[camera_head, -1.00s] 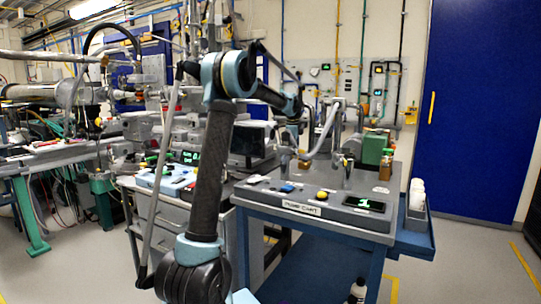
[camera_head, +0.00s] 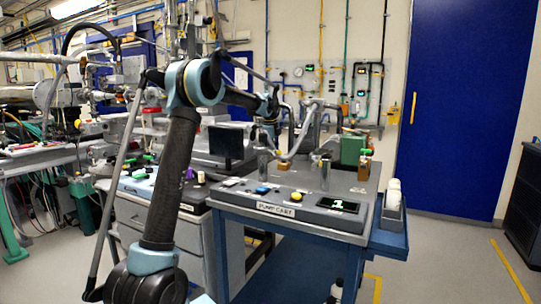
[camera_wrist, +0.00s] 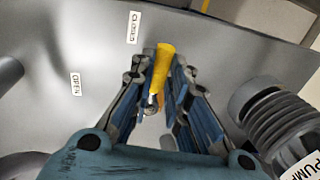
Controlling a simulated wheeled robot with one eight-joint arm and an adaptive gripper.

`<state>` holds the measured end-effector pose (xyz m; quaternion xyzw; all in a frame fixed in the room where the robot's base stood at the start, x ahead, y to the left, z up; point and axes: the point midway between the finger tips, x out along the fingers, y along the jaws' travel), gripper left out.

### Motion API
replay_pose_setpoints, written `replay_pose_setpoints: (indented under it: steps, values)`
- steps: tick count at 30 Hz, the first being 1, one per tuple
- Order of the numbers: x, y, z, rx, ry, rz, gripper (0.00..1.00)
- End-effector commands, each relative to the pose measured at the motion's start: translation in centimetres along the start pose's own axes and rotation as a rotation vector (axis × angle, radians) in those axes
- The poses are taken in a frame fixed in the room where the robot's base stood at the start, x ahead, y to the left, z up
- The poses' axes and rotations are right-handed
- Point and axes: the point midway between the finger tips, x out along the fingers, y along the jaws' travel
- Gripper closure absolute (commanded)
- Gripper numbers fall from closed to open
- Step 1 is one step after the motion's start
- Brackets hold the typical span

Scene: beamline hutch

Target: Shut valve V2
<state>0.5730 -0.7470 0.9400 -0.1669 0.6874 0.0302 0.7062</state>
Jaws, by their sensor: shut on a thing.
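A yellow valve handle (camera_wrist: 165,65) stands between the blue fingers of my gripper (camera_wrist: 162,95) in the wrist view. The fingers are shut on it. The handle points up the picture, just right of the "CLOSED" label (camera_wrist: 134,27). The "OPEN" label (camera_wrist: 75,85) lies farther left. Both labels are on a grey panel (camera_wrist: 45,40). A small metal fitting shows at the handle's lower end. No "V2" marking is readable. In the head view my arm reaches over the pump cart (camera_head: 275,209), and the fingers and handle cannot be made out.
In the wrist view a ribbed grey hose fitting (camera_wrist: 272,115) is close on the right, with a partly cut "PUMP" label. The cart top carries pipes, a green box (camera_head: 353,150) and a display reading 1 (camera_head: 338,205). Open floor lies right of the cart.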

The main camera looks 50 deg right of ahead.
Motion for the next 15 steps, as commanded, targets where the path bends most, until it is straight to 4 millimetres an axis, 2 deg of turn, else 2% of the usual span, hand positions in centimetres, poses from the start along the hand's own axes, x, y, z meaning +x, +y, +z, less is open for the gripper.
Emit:
replay_pose_setpoints:
  steps: [2, 3, 5, 15]
  values:
    - [-0.03, -0.24, 0.55, -0.003, -0.008, -0.007, 1.00]
    - [-0.03, -0.24, 0.54, -0.003, -0.007, -0.007, 0.80]
    - [-0.03, -0.22, 0.48, -0.003, -0.006, -0.006, 0.67]
    - [-0.07, -0.11, 0.09, 0.000, -0.002, -0.003, 0.65]
